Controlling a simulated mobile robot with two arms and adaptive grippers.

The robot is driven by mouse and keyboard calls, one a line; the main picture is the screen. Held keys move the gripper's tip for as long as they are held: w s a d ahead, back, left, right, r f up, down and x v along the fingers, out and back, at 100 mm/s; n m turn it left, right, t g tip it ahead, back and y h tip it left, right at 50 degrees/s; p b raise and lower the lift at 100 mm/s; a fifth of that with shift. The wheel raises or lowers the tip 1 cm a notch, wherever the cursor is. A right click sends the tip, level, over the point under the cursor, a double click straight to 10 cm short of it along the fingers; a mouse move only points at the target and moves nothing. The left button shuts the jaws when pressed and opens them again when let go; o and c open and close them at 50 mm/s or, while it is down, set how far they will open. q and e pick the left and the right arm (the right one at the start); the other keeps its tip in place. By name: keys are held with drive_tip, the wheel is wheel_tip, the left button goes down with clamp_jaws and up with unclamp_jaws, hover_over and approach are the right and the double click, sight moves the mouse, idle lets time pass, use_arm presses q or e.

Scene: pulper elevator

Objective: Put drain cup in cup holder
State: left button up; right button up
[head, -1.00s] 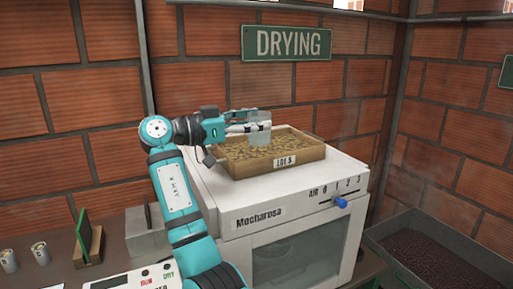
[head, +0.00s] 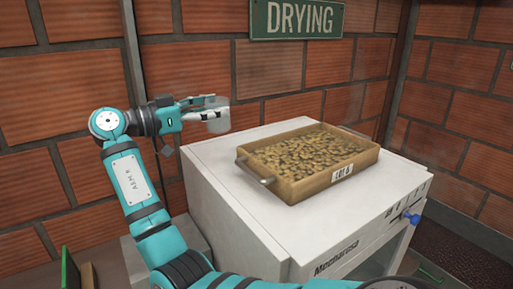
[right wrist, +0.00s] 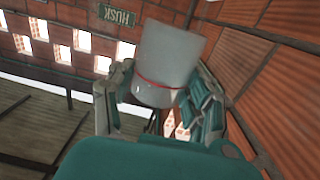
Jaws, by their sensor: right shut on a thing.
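The drain cup (head: 217,118) is a pale, translucent cup. My right gripper (head: 208,104) is shut on it and holds it in the air, left of and above the white dryer's top. In the right wrist view, the cup (right wrist: 169,58) sits between the two fingers of the gripper (right wrist: 166,92), tilted in the picture, with a thin red line around it. I cannot make out a cup holder in these frames. My left gripper is not in view.
A wooden tray (head: 288,186) of beans with a lot label stands on the white Mecharosa dryer (head: 235,205). A blue knob (head: 415,219) juts from the dryer's front. Brick walls stand behind, with a DRYING sign (head: 297,19). The dryer's top left of the tray is clear.

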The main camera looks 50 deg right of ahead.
sight(210, 131)
drive_tip(key=f, duration=0.3)
drive_tip(key=f+p, duration=0.1)
drive_tip(key=f, duration=0.1)
drive_tip(key=shift+s, duration=0.4)
wheel_tip(210, 131, down, 4)
drive_tip(key=shift+r+p, duration=0.2)
drive_tip(key=shift+p, duration=0.4)
drive_tip(key=shift+w+f, duration=0.1)
drive_tip(key=shift+f, duration=0.15)
drive_tip(key=o, duration=1.2)
drive_tip(key=shift+r, duration=0.1)
drive_tip(key=shift+c, duration=0.2)
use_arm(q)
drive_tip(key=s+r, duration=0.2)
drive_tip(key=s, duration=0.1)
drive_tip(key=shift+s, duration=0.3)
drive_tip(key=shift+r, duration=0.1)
